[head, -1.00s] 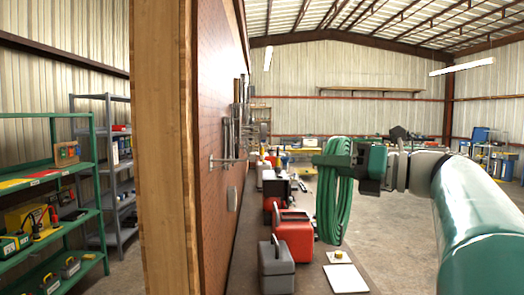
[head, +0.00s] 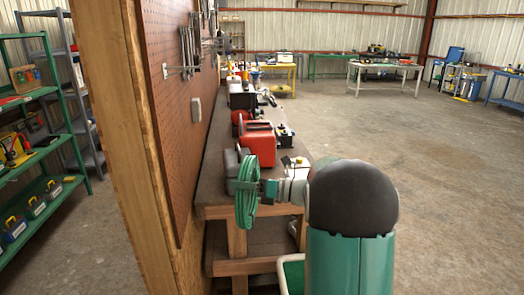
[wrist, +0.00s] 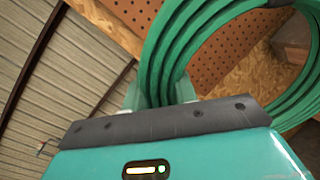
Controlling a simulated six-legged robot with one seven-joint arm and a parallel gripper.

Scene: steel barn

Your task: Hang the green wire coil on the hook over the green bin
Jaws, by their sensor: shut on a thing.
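The green wire coil (head: 246,200) hangs upright from my gripper (head: 262,187), near the bench's front end and just right of the pegboard's lower edge. My gripper is shut on the coil's strands. In the wrist view the coil (wrist: 188,35) arches above my gripper (wrist: 155,95), with pegboard behind it. A metal hook or bracket (head: 180,70) sticks out from the pegboard, up and left of the coil and apart from it. I cannot tell whether it is the task's hook.
The pegboard (head: 165,110) has a thick wooden end post (head: 115,130) on its left. The workbench (head: 215,180) runs along it, carrying a red case (head: 262,148) and a grey box (head: 232,160). Green shelving (head: 70,130) stands at left. The right-hand floor is clear.

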